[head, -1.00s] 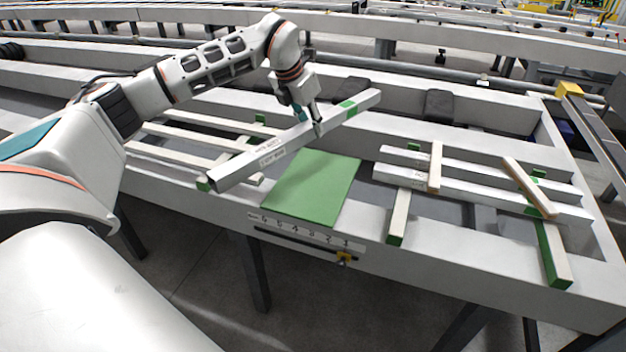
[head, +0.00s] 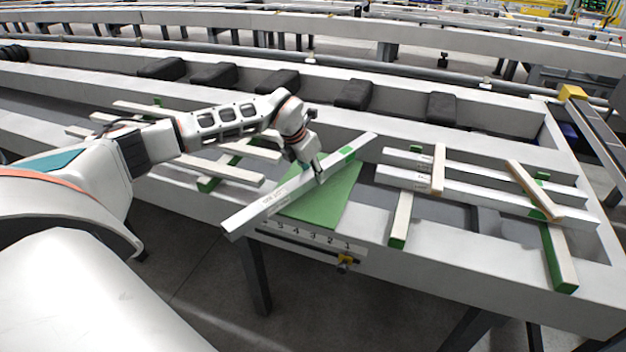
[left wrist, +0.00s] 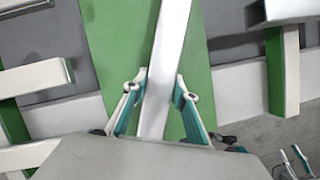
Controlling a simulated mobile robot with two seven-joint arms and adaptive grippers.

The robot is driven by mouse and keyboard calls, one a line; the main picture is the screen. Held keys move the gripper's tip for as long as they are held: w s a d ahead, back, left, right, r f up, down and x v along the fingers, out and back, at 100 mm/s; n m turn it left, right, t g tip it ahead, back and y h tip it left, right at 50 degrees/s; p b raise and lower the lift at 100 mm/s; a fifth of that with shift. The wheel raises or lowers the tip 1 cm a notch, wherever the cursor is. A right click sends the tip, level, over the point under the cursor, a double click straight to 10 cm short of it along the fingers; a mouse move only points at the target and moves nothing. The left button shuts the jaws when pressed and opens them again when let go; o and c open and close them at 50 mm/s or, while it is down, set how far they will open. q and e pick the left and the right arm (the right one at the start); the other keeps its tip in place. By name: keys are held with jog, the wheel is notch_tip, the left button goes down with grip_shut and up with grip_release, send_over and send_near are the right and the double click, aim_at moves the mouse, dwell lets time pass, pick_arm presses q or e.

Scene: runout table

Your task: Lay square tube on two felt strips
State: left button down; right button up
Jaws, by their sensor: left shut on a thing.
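My left gripper (head: 320,178) is shut on a long pale square tube (head: 270,201) with a green band near its far end. The tube lies diagonally over a green mat (head: 325,208); I cannot tell whether it touches. In the left wrist view the tube (left wrist: 168,45) runs between the fingers (left wrist: 158,92), with the mat (left wrist: 110,30) beneath. Green felt shows on two crossbars to the right, the nearer one (head: 399,225) and the far-right one (head: 557,258). Two tubes (head: 480,187) lie across these.
Two wooden pieces, one (head: 437,168) and another (head: 533,190), lie across the right tubes. Several pale tubes (head: 225,171) lie on green-faced bars at left. Black pads (head: 354,94) line the back.

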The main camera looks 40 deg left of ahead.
pick_arm(q)
jog(key=shift+w+f, duration=0.1)
jog(key=shift+f, duration=1)
jog(key=shift+f, duration=0.1)
jog(key=c, duration=1.6)
grip_release()
jog(key=shift+f, duration=0.1)
